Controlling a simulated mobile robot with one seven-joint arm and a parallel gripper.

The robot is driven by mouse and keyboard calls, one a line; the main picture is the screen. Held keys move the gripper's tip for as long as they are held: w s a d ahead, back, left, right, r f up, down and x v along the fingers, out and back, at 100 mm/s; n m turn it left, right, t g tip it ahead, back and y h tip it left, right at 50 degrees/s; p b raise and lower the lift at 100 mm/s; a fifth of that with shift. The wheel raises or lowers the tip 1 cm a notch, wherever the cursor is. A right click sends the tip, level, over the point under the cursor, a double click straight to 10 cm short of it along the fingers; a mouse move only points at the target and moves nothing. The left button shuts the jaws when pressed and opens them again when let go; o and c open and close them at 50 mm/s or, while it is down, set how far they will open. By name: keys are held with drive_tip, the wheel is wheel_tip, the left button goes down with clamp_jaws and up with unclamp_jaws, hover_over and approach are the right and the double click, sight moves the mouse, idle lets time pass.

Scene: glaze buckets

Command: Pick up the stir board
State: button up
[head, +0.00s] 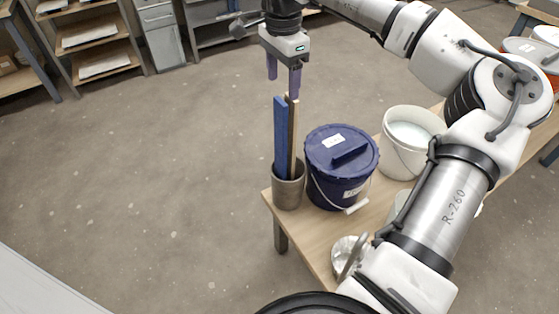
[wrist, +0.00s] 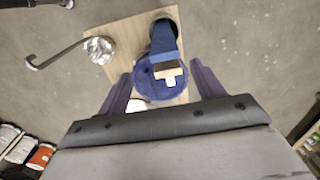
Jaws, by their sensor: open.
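A tall blue board (head: 281,140) with a tan wooden strip (head: 293,135) close beside it stands upright in a grey-brown cup (head: 288,190). I cannot tell whether blue and tan are one piece or two, or which is the stir board. Their lower ends are hidden in the cup. My gripper (head: 283,86) is open and empty, pointing down just above their tops. In the wrist view the blue board (wrist: 166,45) and the tan end (wrist: 169,71) show between my two spread purple fingers.
The cup stands at the wooden table's corner. Beside it are a dark blue lidded bucket (head: 342,178) and a white bucket (head: 411,145). A shiny metal bowl-like thing (head: 350,252) with a handle sits nearer me. Open floor lies left.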

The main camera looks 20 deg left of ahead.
sight(282, 102)
wheel_tip(282, 102, down, 6)
drive_tip(key=shift+a+r, duration=0.1)
drive_tip(key=f, duration=0.2)
drive_tip(key=f+p, duration=0.1)
drive_tip(key=f, duration=0.2)
drive_tip(key=shift+w+a+f, duration=0.1)
drive_tip(key=shift+w+a, duration=0.1)
drive_tip(key=c, duration=1.3)
